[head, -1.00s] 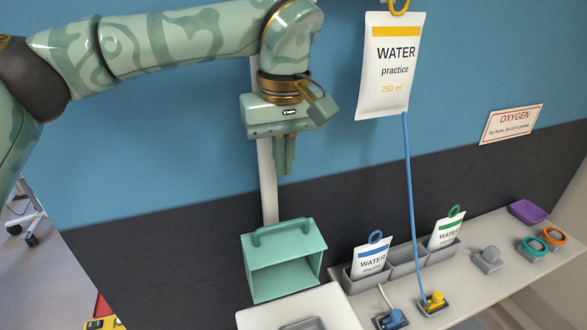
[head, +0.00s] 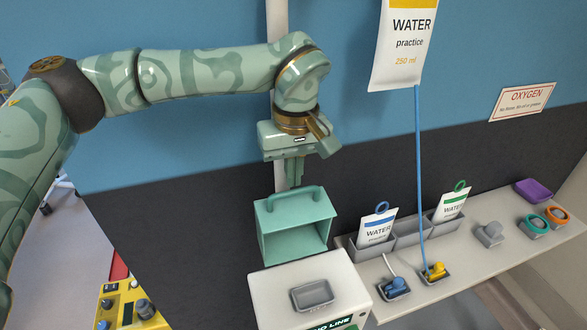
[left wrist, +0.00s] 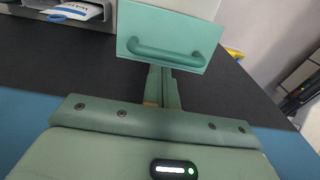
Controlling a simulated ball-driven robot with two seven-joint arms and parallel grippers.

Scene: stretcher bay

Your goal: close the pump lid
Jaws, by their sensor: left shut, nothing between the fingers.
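The pump is a teal box (head: 262,232) on the wall pole, with an open, hollow front facing the camera. A teal panel with a bar handle (head: 290,196) is at its top; I take this as the lid, and its hinge cannot be made out. In the left wrist view the handled panel (left wrist: 190,28) lies just beyond the fingertips. My left gripper (head: 294,182) is shut and empty, pointing down just above the handle. Whether the fingertips touch it I cannot tell. My right gripper is in neither view.
A white cabinet (head: 275,290) with a grey tray (head: 312,294) stands in front of the pump. A shelf (head: 485,258) to the right holds water pouches (head: 378,230), plugs and coloured rings. A large water bag (head: 403,50) hangs above with a blue tube (head: 419,180).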

